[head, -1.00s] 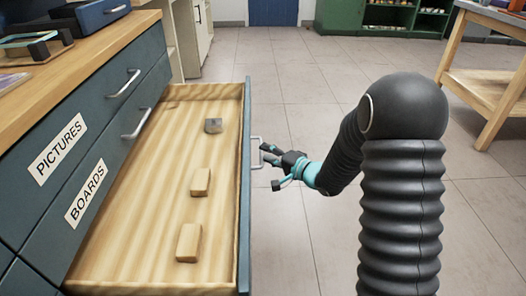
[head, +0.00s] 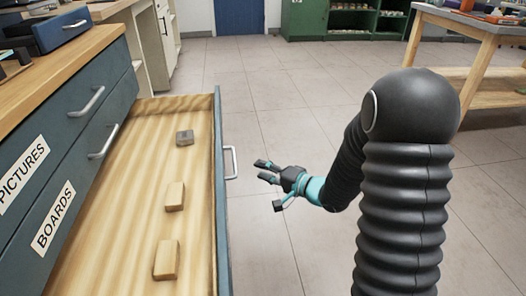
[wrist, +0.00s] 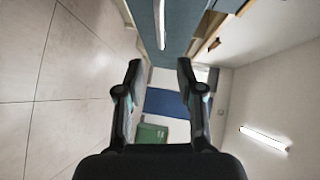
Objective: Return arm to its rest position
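My gripper (head: 266,171) is open and empty in the head view, just right of the handle (head: 230,163) of the pulled-out drawer (head: 222,215). A gap shows between the fingertips and the handle. In the wrist view the two fingers of my gripper (wrist: 160,75) stand apart with nothing between them. The drawer front (wrist: 188,25) and its handle (wrist: 159,25) show at the top of that view. My arm bends back from the gripper to the right side of the head view.
The drawer holds a grey block (head: 184,137) and two wooden blocks (head: 175,196) (head: 166,260). The dark cabinet (head: 75,130) with labels PICTURES and BOARDS stands left. A wooden table (head: 485,50) stands at the back right. The tiled floor (head: 275,100) beyond my gripper is clear.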

